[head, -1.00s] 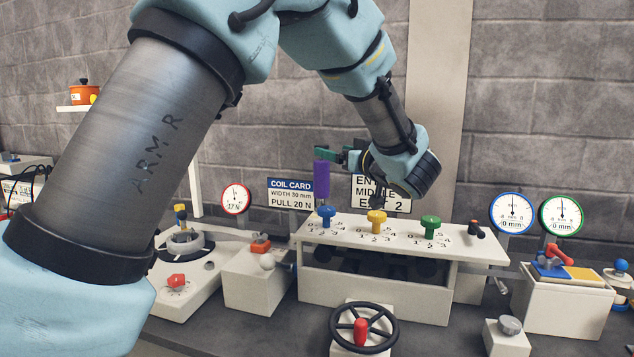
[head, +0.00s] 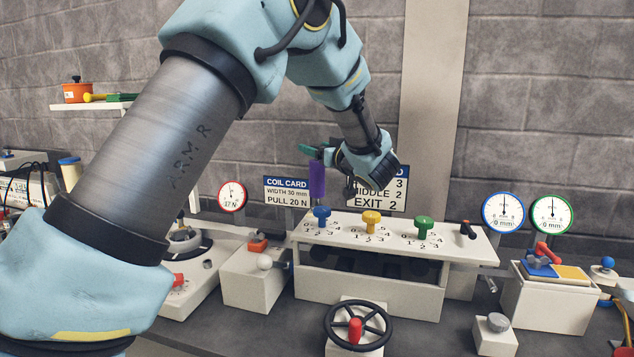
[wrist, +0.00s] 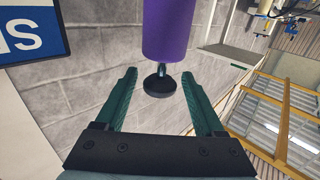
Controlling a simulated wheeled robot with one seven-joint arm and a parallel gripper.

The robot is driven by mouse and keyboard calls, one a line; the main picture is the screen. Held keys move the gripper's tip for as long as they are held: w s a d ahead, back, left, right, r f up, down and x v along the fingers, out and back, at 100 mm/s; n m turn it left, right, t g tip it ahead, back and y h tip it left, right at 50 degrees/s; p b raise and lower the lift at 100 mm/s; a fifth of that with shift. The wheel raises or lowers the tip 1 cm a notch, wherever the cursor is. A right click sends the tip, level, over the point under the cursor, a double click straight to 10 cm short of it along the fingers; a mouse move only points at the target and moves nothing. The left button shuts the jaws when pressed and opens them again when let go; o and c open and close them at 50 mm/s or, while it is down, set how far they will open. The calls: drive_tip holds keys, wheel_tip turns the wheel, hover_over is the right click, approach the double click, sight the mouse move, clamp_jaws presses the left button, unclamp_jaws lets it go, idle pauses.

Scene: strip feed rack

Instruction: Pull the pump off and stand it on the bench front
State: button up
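The only thing that looks like the pump is a purple cylinder (head: 317,182). It stands upright in the head view, just behind or above the blue knob; what holds its lower end is unclear. In the wrist view the purple body (wrist: 168,28) ends in a short stem and a black disc (wrist: 160,84) towards my gripper. My gripper (wrist: 159,74) has its two green fingers apart, with the disc between them and visible gaps on both sides. In the head view my gripper (head: 318,150) is at the top of the purple cylinder. The bench front (head: 255,325) is dark and partly bare.
A white rack (head: 370,290) carries blue (head: 321,214), yellow (head: 371,221) and green (head: 424,227) knobs. A black handwheel (head: 358,324) stands before it. Sign cards (head: 287,190) and dial gauges (head: 503,212) rise behind. A white box (head: 258,280) stands left of the rack.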

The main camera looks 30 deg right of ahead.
clamp_jaws()
idle(0.3)
drive_tip(key=shift+r, duration=0.1)
idle(0.7)
